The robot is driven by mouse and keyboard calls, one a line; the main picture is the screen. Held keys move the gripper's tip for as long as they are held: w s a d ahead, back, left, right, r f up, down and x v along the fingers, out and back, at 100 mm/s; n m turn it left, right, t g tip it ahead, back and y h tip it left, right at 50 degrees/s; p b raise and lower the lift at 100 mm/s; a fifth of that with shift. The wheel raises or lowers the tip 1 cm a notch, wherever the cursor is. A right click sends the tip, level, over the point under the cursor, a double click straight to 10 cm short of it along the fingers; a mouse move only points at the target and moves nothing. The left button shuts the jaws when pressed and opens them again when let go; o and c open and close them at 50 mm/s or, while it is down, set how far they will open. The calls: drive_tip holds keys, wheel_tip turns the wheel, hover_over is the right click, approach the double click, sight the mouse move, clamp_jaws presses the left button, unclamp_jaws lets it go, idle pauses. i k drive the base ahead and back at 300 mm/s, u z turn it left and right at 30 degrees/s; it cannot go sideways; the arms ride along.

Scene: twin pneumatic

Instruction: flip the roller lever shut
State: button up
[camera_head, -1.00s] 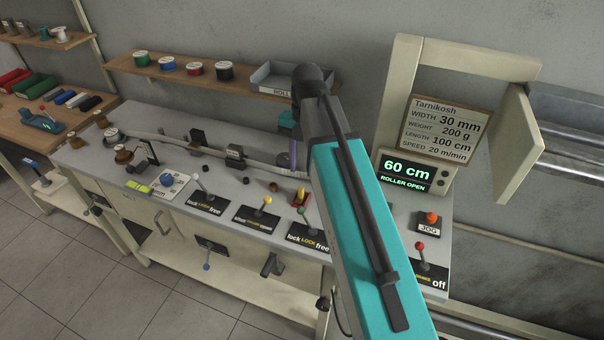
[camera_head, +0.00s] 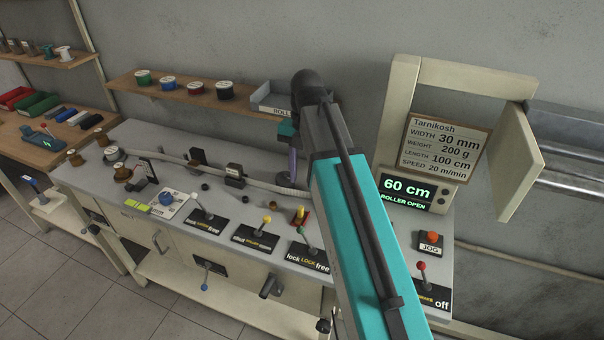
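The bench (camera_head: 135,150) carries several knobbed levers. A white-knobbed lever (camera_head: 198,204), a yellow-knobbed lever (camera_head: 264,229) and a green-knobbed lever (camera_head: 307,241) stand on black plates along the front. The display (camera_head: 407,190) reads "60 cm" and "ROLLER OPEN". My teal arm reaches over the bench. A narrow purple-grey part (camera_head: 292,165) below a teal block seems to belong to my gripper; its fingertips are not clear, and much is hidden by the arm.
A pale strip (camera_head: 265,184) runs along the bench behind the levers. A cream frame with a sign (camera_head: 444,147) stands at right. A JOG button (camera_head: 431,239) and a red-knobbed lever (camera_head: 422,275) lie right of my arm. A shelf (camera_head: 160,88) with spools is behind.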

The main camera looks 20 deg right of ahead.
sight(266, 219)
drive_tip(key=k, duration=1.5)
